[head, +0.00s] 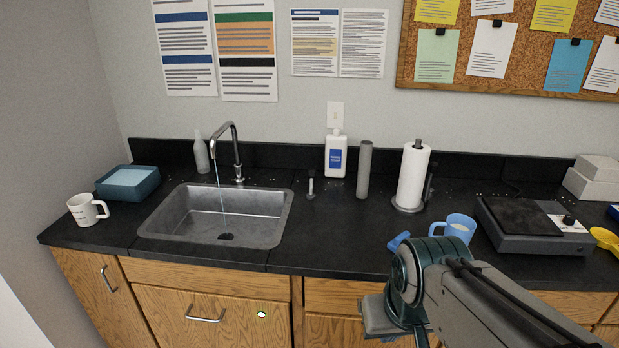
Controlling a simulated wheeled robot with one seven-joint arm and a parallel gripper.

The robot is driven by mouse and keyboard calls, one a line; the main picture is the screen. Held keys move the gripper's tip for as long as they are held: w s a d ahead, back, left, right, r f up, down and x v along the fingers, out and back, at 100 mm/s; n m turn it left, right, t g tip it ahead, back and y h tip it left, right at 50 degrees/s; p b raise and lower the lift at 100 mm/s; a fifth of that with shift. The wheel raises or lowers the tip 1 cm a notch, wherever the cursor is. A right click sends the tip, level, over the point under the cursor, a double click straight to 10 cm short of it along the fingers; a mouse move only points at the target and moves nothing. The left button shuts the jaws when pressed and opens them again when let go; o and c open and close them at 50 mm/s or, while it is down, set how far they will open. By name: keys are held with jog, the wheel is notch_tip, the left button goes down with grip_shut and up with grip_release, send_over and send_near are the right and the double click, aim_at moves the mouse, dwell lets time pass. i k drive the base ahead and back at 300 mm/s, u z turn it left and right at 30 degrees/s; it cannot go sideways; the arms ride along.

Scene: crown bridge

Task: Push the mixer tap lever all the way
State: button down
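A chrome mixer tap (237,150) stands upright behind the steel sink (182,203), its spout curving to the left over the basin. A thin stream of water (220,190) runs from the spout toward the drain. The tap's lever is too small to make out clearly at its base. A short upright metal fitting (311,185) stands on the counter right of the sink; I cannot tell what it is. My arm reaches in from the lower right, in front of the counter and well right of the tap.
A white mug (87,210) and a blue tub (128,182) stand left of the sink, a clear bottle (201,153) behind it. To the right are a white bottle (335,157), a grey cylinder (364,170), a paper roll (412,177), a blue mug (455,228) and a hotplate-like device (530,226).

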aim_at(311, 174)
jog(key=u, duration=0.35)
jog(key=i, duration=1.15)
jog(key=z, duration=0.7)
